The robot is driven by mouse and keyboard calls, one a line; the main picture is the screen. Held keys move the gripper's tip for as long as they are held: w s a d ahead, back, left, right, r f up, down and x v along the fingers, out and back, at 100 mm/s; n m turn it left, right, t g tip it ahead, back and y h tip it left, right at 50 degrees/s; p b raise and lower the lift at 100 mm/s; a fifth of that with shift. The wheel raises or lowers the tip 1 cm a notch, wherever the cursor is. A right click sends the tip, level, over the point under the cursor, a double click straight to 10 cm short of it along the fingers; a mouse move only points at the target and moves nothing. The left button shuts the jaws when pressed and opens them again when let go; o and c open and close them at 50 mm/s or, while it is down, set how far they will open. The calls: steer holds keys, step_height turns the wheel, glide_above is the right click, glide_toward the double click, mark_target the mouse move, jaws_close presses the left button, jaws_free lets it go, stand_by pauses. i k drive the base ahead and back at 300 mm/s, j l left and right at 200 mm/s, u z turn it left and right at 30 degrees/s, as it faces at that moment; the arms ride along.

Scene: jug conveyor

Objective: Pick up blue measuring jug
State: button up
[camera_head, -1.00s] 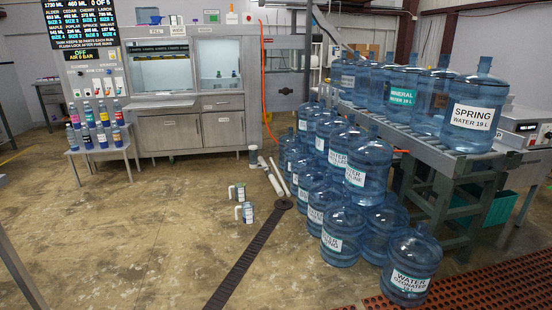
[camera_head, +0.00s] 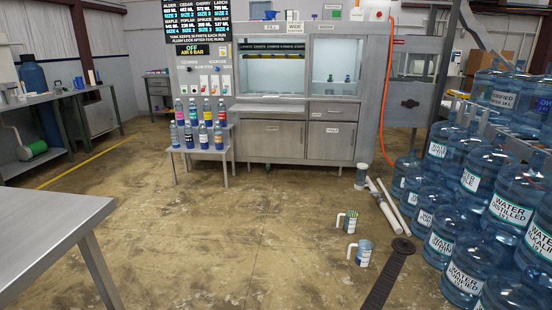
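Two small measuring jugs with pale handles stand upright on the floor, right of the middle. The nearer jug (camera_head: 363,254) has a bluish band and looks like the blue measuring jug. The farther jug (camera_head: 350,222) looks greener. Both handles point left, and the jugs stand a little apart. The markings on them are too small to read. My gripper is not in view.
Stacked water bottles (camera_head: 465,274) fill the right side. A metal table (camera_head: 50,230) stands at the near left. A cabinet (camera_head: 300,135) stands behind. The middle floor is clear.

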mark_target(351, 216)
steer(key=i, duration=1.9)
steer(key=i+z, duration=0.1)
steer(key=i, duration=0.55)
steer(key=i+j, duration=0.1)
steer(key=i, duration=0.5)
steer(key=i+j+z, duration=0.15)
steer(key=i, duration=0.45)
steer(key=i+j+z, duration=0.2)
steer(key=i+z, duration=0.25)
steer(key=i+j+z, duration=0.4)
steer(key=i, duration=0.2)
